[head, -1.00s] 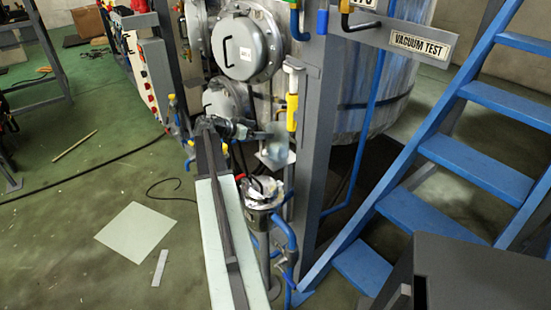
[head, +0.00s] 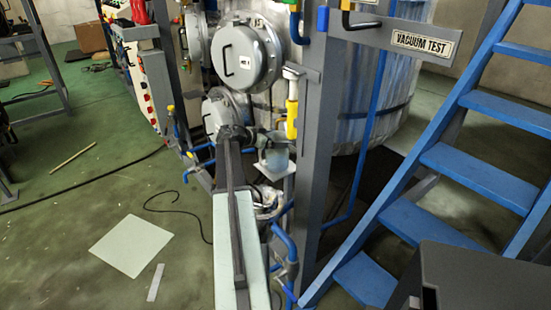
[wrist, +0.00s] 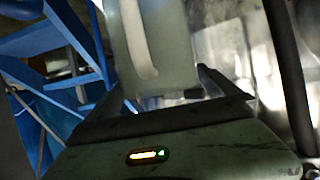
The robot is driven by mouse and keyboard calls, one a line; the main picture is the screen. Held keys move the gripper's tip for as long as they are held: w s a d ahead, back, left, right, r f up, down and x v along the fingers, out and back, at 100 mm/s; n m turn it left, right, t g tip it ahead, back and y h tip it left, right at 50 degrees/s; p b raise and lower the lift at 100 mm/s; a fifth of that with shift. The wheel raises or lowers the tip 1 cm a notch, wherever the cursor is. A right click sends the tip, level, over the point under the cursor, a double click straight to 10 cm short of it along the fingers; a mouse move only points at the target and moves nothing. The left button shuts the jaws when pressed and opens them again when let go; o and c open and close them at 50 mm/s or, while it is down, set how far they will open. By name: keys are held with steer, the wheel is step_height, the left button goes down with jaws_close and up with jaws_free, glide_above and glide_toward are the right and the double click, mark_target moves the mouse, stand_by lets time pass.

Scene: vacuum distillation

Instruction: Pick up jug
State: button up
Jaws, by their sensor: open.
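The jug (head: 277,157) is pale, translucent and blue-grey. In the head view it stands on a small white shelf (head: 270,172) beside the steel vessels. In the wrist view the jug (wrist: 165,40) fills the upper middle, with its pale handle towards me and its top out of the picture. My gripper (wrist: 166,85) is open, with one dark finger at each side of the jug's lower part. I cannot tell whether either finger touches it. In the head view my gripper (head: 257,140) is small and dark, right at the jug's left side.
A yellow-handled valve (head: 292,118) and a grey post (head: 316,130) stand close to the right of the jug. Round steel hatches (head: 246,57) are behind and above it. Blue stairs (head: 455,165) rise at the right. Blue pipes (head: 284,242) run below the shelf.

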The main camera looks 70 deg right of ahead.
steer(key=c, duration=2)
steer(key=shift+r, duration=0.15)
